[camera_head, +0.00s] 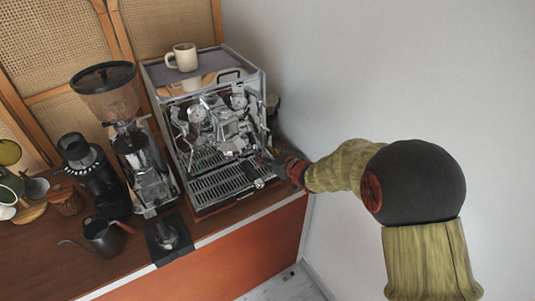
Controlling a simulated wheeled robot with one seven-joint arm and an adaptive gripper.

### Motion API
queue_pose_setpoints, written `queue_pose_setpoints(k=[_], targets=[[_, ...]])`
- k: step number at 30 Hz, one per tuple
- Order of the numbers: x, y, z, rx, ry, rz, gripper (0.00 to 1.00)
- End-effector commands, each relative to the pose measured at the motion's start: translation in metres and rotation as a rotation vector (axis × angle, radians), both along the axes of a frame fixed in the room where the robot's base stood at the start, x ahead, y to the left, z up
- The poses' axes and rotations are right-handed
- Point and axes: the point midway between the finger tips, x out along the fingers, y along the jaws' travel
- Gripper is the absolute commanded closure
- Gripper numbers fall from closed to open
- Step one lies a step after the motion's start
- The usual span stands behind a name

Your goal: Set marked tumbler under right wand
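The espresso machine (256,85) stands against the wall, with its slatted drip tray (215,184) at the front. My gripper (270,163) is at the right front of the machine, beside the right end of the drip tray. It is small and dark here, and I cannot tell whether its fingers are open or shut, or whether it holds anything. I cannot make out a marked tumbler; it may be hidden by my gripper or the machine. The right wand is not clearly distinguishable among the shiny metal parts at the machine's right front.
A cream mug (184,57) stands on top of the machine. Left of the machine are a tall grinder (105,80), a dark smaller grinder (95,180) and a gooseneck kettle (102,238). A black mat (155,253) with a metal item lies at the counter's front edge.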

Motion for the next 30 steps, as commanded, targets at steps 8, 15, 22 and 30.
queue_pose_setpoints(k=[8, 15, 22, 30], targets=[[0.0, 0.0, 0.0, 0.0, 0.0, 0.0, 0.39], [0.0, 0.0, -0.001, -0.001, 0.001, 0.0, 0.39], [-0.012, -0.009, 0.007, 0.0, 0.0, -0.001, 0.39], [-0.053, -0.037, 0.027, 0.0, -0.001, -0.002, 0.39]])
